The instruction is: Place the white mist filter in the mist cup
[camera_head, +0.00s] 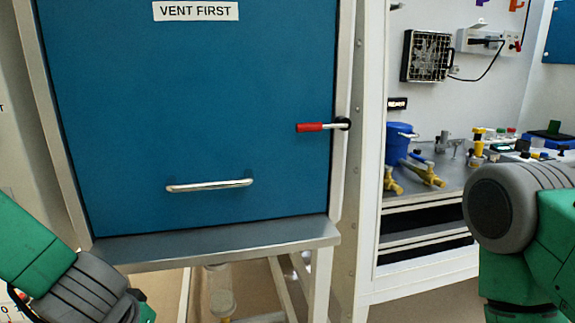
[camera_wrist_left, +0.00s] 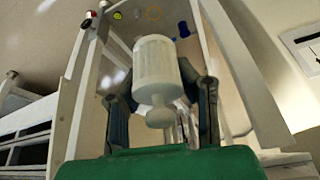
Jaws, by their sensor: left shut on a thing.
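The white mist filter (camera_wrist_left: 156,67), a pale cylinder with a round knob at its near end, is between the fingers of my left gripper (camera_wrist_left: 160,100) in the left wrist view. The gripper is shut on it. In the head view only my left arm shows at the lower left; its gripper is out of frame. A translucent cylinder (camera_head: 218,285) hangs under the steel ledge in the head view. It may be the mist cup, but I cannot tell surely. My right arm shows at the right edge of the head view, with its gripper out of frame.
A blue cabinet door (camera_head: 200,100) labelled VENT FIRST has a silver handle (camera_head: 209,186) and a red-handled lever (camera_head: 311,127). The steel ledge (camera_head: 215,243) and white frame legs (camera_head: 319,285) surround the space below. A bench (camera_head: 445,178) at right holds a blue container (camera_head: 398,143) and fittings.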

